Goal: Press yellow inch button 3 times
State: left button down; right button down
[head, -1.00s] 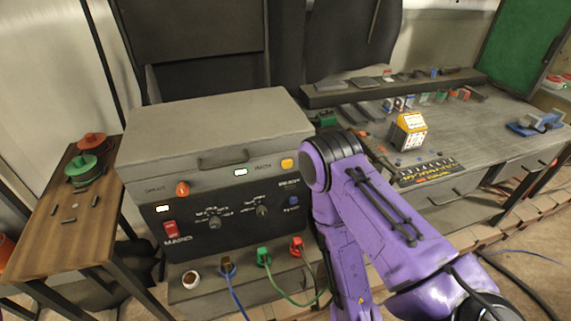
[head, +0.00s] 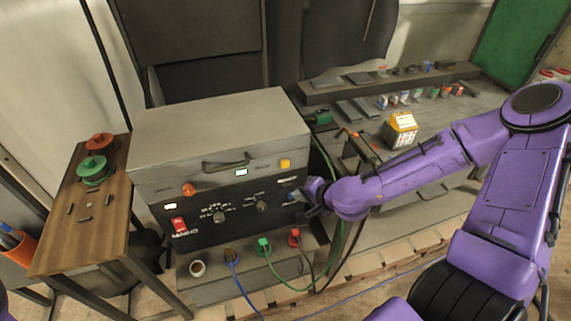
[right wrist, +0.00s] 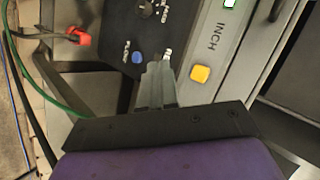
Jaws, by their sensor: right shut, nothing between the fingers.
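The yellow inch button (head: 285,163) sits at the upper right of the grey machine's front, on the light strip under the lid. In the right wrist view the yellow button (right wrist: 200,74) is a rounded square beside the word INCH. My right gripper (head: 302,199) is shut and empty, in front of the dark panel's right end, below the button. In the right wrist view its fingertips (right wrist: 165,58) point at the panel edge, left of the yellow button and apart from it. My left gripper is not in view.
A blue knob (right wrist: 138,57) lies close to the right fingertips. The panel also has a red switch (head: 179,224) and an orange-red knob (head: 189,189). Cables hang from sockets below. A wooden side table (head: 55,250) stands left; a cluttered workbench (head: 440,118) stands right.

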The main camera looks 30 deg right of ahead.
aim_at(285, 164)
jog(key=w+d+b, duration=0.2)
jog(key=w, duration=0.6)
jog(key=shift+w, duration=0.3)
jog(key=shift+w+d, duration=0.1)
dwell(1.7)
jog(key=shift+w, duration=0.3)
jog(key=shift+w+d+r, duration=0.1)
jog(key=shift+w+d, duration=0.1)
jog(key=shift+w, duration=0.25)
dwell(0.7)
jog(key=shift+s, duration=0.1)
jog(key=shift+s+a, duration=0.25)
jog(key=shift+s, duration=0.55)
